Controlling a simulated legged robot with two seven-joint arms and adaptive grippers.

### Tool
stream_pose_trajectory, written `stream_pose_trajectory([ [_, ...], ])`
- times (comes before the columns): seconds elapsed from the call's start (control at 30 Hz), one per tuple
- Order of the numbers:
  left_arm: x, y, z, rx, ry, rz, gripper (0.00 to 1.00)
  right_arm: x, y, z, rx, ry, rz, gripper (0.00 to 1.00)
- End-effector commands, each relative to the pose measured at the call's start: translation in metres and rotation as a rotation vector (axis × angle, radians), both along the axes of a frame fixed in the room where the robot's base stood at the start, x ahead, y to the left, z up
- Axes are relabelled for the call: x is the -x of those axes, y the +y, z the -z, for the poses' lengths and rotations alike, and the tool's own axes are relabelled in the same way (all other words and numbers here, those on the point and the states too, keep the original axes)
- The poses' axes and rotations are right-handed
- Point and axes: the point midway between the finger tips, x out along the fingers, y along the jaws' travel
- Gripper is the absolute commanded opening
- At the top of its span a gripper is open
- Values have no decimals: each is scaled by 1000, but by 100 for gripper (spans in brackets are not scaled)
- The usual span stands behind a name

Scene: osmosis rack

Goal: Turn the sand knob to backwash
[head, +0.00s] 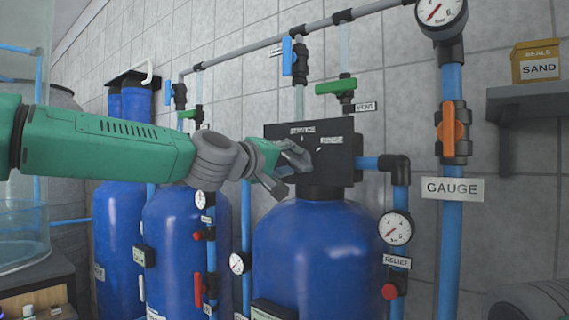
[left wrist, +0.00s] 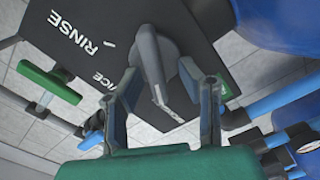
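The sand knob (left wrist: 148,52) is a grey lever on the black valve head (head: 345,165) atop a blue tank (head: 315,250). In the left wrist view the valve head's face (left wrist: 92,22) shows the word RINSE and part of a second label ending in ICE. A backwash label cannot be made out. My left gripper (head: 285,168) is at the front of the valve head. In the left wrist view its fingers (left wrist: 160,78) are apart, one on each side of the knob, with gaps visible. My right gripper is not in view.
A green-handled valve (head: 336,87) and a blue-handled valve (head: 287,56) stand above the valve head. An orange-handled valve (head: 450,132) is on the blue pipe at the right. A shelf (head: 525,92) holds a SAND seals box (head: 536,62). More blue tanks (head: 170,240) stand left.

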Motion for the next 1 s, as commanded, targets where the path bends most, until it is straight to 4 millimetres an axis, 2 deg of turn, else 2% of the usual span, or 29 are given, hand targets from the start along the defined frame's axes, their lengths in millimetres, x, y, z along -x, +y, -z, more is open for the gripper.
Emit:
stream_pose_trajectory([
  [0.17,13,11,-1,1,1,0,33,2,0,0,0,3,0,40],
  [0.6,80,61,1,1,2,0,33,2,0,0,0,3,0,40],
  [0.8,91,70,3,0,4,-1,33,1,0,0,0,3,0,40],
  [1.0,92,69,3,0,4,0,33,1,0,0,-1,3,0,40],
])
